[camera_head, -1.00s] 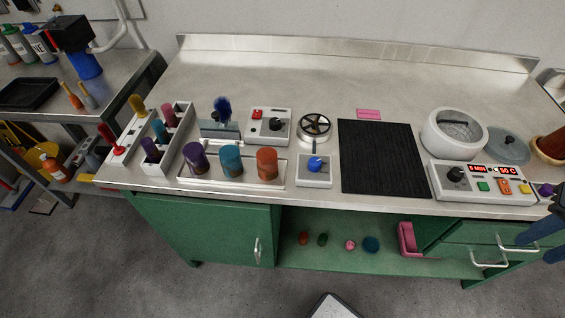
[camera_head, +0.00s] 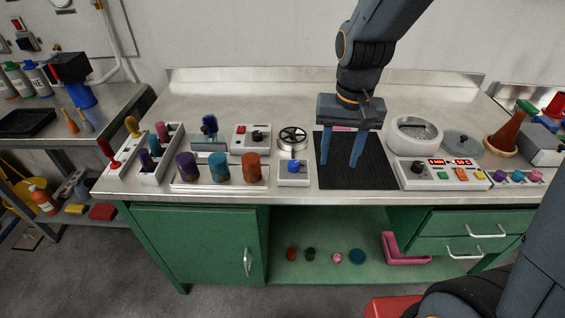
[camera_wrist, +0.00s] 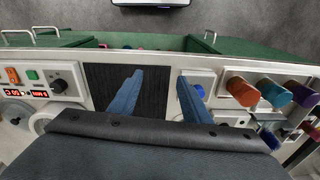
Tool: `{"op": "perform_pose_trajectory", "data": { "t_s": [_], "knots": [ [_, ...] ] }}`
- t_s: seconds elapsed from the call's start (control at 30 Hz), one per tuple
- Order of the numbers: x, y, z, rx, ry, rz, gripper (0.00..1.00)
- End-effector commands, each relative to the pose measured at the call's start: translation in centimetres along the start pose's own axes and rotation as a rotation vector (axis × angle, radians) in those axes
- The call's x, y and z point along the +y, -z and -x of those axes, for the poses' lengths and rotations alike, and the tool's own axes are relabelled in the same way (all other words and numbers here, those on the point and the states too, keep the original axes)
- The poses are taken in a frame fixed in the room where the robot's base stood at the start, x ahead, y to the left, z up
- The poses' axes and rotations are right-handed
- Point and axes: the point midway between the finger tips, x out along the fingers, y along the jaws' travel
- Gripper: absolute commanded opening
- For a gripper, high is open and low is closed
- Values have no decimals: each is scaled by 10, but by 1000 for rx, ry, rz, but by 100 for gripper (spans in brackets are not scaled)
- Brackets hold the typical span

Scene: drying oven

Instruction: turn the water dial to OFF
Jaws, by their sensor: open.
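A small white box (camera_head: 294,180) with a blue dial (camera_head: 292,165) stands near the bench's front edge, left of a black mat. It looks like the water dial; I cannot read its marking or setting. In the wrist view, the blue dial (camera_wrist: 200,91) is partly hidden beside the right-hand finger. My gripper (camera_head: 340,163) is over the black mat, to the right of the blue dial and apart from it. It points down, with its two blue fingers spread and nothing between them. The fingers also show in the wrist view (camera_wrist: 160,85).
Purple, blue and orange jars (camera_head: 218,168) stand left of the dial box. A round metal fixture (camera_head: 293,138) is behind it. A white control panel (camera_head: 440,173) and round white pot (camera_head: 412,133) are to the right.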

Motion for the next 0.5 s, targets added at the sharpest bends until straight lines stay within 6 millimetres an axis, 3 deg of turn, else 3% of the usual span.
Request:
{"op": "perform_pose_trajectory", "data": {
  "t_s": [0.03,0.1,0.23,0.33,0.5],
  "knots": [
    [-23,18,-6,-14,-1,-22,44],
    [-50,36,-8,-32,-6,-65,44],
    [-90,57,-10,-56,-17,-127,44],
    [-106,64,-11,-66,-23,-155,44],
    [-109,64,-25,-72,-27,-169,44]
  ]
}}
